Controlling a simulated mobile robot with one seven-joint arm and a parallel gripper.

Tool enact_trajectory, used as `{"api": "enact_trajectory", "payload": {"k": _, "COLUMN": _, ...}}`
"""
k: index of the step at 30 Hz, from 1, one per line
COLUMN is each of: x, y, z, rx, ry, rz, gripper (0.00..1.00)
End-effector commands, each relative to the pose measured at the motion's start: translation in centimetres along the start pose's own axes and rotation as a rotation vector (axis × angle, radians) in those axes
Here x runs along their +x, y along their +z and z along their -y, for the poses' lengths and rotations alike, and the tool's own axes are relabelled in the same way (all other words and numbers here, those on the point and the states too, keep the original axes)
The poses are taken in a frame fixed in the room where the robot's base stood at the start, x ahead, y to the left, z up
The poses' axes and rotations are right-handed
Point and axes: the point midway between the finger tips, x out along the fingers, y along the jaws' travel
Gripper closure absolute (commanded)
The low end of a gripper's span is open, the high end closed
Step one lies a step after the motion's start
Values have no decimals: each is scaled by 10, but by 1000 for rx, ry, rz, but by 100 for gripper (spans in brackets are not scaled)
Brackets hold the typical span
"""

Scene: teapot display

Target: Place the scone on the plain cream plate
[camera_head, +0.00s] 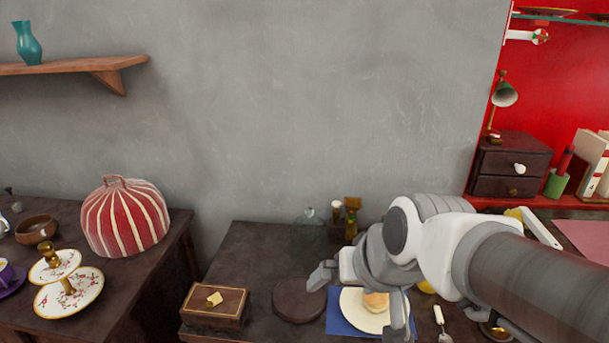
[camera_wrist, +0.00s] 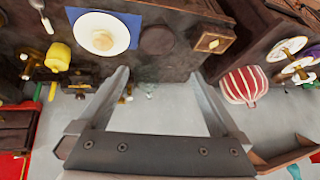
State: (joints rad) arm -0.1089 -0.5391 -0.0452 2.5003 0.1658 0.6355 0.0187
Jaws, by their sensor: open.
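The scone (camera_head: 376,301) is a small, round, golden-topped piece that appears to sit on the plain cream plate (camera_head: 353,313). The plate lies on a blue cloth (camera_head: 337,328) on the dark table. In the wrist view the scone (camera_wrist: 102,40) shows as a pale disc on the plate (camera_wrist: 90,24). My gripper (camera_head: 361,294) is open, its fingers apart, and looks above the plate in the head view. In the wrist view my gripper (camera_wrist: 158,73) has nothing between its fingers.
A dark round board (camera_head: 299,300) lies left of the plate, beside a wooden box (camera_head: 215,305) with a yellow piece on top. Small bottles (camera_head: 345,212) stand at the back. A striped cosy (camera_head: 126,217) and tiered stand (camera_head: 68,285) are on the left table.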

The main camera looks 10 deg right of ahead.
Motion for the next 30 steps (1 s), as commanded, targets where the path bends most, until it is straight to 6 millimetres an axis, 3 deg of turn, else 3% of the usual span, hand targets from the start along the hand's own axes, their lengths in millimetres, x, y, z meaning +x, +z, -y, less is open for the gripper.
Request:
{"api": "enact_trajectory", "payload": {"k": 1, "x": -15, "y": 6, "z": -8, "rx": -24, "ry": 28, "rz": -1, "gripper": 0}}
{"api": "enact_trajectory", "payload": {"k": 6, "x": -45, "y": 27, "z": -28, "rx": -81, "ry": 116, "rz": 28, "gripper": 0}}
{"api": "enact_trajectory", "payload": {"k": 12, "x": -57, "y": 36, "z": -38, "rx": -101, "ry": 159, "rz": 44, "gripper": 0}}
{"api": "enact_trajectory", "payload": {"k": 23, "x": -61, "y": 34, "z": -36, "rx": -101, "ry": 158, "rz": 45, "gripper": 0}}
{"api": "enact_trajectory", "payload": {"k": 30, "x": -91, "y": 16, "z": -30, "rx": -100, "ry": 157, "rz": 45, "gripper": 0}}
